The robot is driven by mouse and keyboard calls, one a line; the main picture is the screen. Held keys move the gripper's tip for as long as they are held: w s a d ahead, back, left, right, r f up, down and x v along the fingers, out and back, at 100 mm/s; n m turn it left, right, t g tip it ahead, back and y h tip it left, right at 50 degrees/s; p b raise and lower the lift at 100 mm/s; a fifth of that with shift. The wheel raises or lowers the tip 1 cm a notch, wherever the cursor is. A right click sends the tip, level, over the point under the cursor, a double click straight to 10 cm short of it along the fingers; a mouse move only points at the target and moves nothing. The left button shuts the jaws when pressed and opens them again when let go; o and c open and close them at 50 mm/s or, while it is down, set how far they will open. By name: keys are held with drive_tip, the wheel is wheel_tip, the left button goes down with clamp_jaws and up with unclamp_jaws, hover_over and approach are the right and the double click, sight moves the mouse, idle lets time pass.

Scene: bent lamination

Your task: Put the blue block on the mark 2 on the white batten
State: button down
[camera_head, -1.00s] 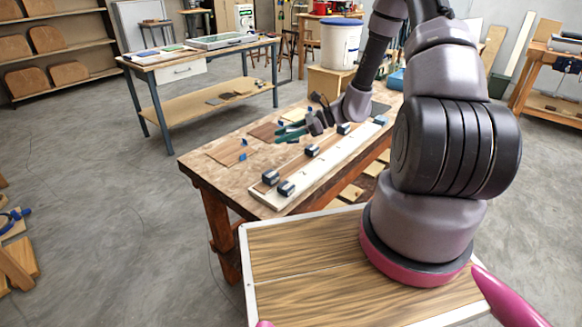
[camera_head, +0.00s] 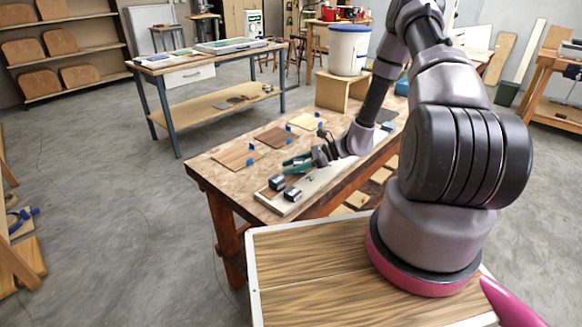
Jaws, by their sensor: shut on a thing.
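The white batten (camera_head: 284,206) lies along the near edge of the wooden workbench. A dark numeral 2 (camera_head: 309,178) shows on its face, just below my gripper. My gripper (camera_head: 294,164), with teal fingers, is over the batten near the mark. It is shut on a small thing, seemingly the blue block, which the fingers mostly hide. I cannot tell whether it touches the batten. My arm hides part of the batten's far end.
Thin wood boards, the left one (camera_head: 238,156), the middle one (camera_head: 275,137) and the right one (camera_head: 305,121), lie behind the batten with small blue pieces (camera_head: 250,160) beside them. A white bucket (camera_head: 348,50) stands on a wooden box (camera_head: 340,92) at the far end.

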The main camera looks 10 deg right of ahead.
drive_tip(key=shift+c, duration=1.6)
unclamp_jaws()
drive_tip(key=shift+f, duration=0.15)
drive_tip(key=shift+d+r, duration=0.3)
drive_tip(key=v, duration=1.1)
drive_tip(key=shift+s+d, duration=0.15)
